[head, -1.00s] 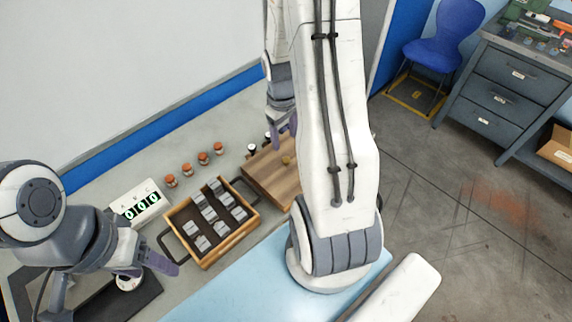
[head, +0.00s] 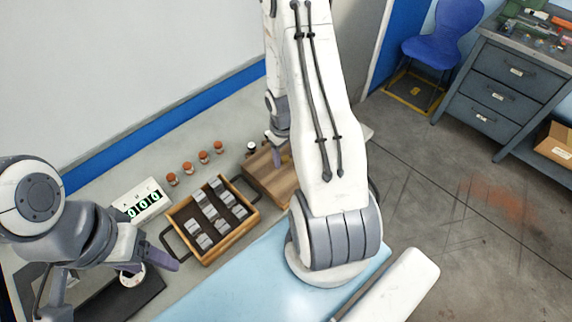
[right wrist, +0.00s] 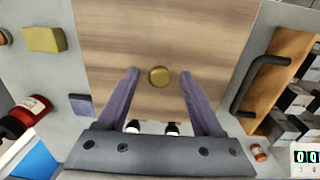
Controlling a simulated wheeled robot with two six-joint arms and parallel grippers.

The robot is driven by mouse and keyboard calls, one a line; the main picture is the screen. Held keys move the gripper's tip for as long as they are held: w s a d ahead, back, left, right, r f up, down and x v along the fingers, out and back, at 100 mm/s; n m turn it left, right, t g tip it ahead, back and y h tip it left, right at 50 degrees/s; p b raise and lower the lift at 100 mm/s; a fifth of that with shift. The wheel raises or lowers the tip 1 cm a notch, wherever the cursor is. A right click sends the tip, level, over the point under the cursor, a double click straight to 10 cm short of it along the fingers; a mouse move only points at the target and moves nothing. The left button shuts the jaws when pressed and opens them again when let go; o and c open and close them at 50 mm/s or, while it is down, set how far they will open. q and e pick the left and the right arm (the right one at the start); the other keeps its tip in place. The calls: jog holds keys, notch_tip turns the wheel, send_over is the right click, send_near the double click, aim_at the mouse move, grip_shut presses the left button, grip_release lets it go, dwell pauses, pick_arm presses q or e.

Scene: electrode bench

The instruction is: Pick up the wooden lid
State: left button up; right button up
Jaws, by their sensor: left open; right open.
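The wooden lid (head: 266,177) is a flat brown board on the bench right of the tray, partly hidden behind my right arm in the head view. In the right wrist view the lid (right wrist: 205,40) fills the middle, with a round brass knob (right wrist: 159,76) on it. My right gripper (right wrist: 159,78) is open, its two purple fingers on either side of the knob and apart from it. In the head view my right gripper (head: 277,150) is over the lid. My left gripper (head: 155,265) is open and empty at the left, near the tray's left handle.
A wooden tray (head: 250,219) with several metal blocks stands beside the lid. Several orange-capped jars (head: 188,167) and a digital display (head: 141,201) stand behind it. A red bottle (right wrist: 30,108) and a yellow block (right wrist: 44,39) are left of the lid in the wrist view.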

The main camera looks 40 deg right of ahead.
grip_shut()
dwell(1.3)
